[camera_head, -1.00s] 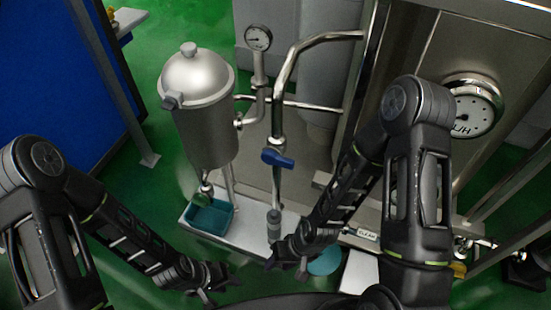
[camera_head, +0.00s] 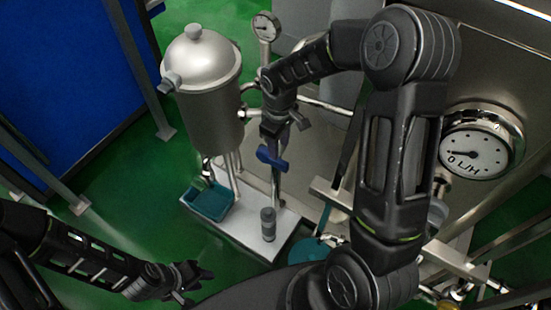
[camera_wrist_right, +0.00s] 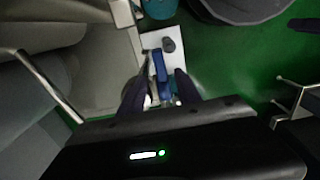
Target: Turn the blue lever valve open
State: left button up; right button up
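The blue lever valve (camera_head: 271,159) sits on the vertical pipe to the right of the steel tank. In the right wrist view the blue lever (camera_wrist_right: 160,66) lies between and just beyond the fingertips. My right gripper (camera_head: 284,123) points down just above the lever, with its fingers apart. In the right wrist view my right gripper (camera_wrist_right: 160,80) is open, and I cannot tell whether a finger touches the lever. My left gripper (camera_head: 192,283) is low at the front left, empty, with its fingers apart. My right forearm hides the upper pipe.
The steel tank (camera_head: 205,95) stands left of the pipe, with a teal tray (camera_head: 208,203) below it on a white base (camera_head: 248,238). A small pressure gauge (camera_head: 266,27) rises behind. A flow gauge (camera_head: 478,143) marked L/H is at right. Green floor lies open at left.

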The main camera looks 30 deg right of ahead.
aim_at(279, 160)
jog(key=shift+f, duration=0.15)
notch_tip(279, 160, down, 8)
jog(key=shift+r, duration=0.2)
dwell(0.4)
grip_shut()
dwell(1.2)
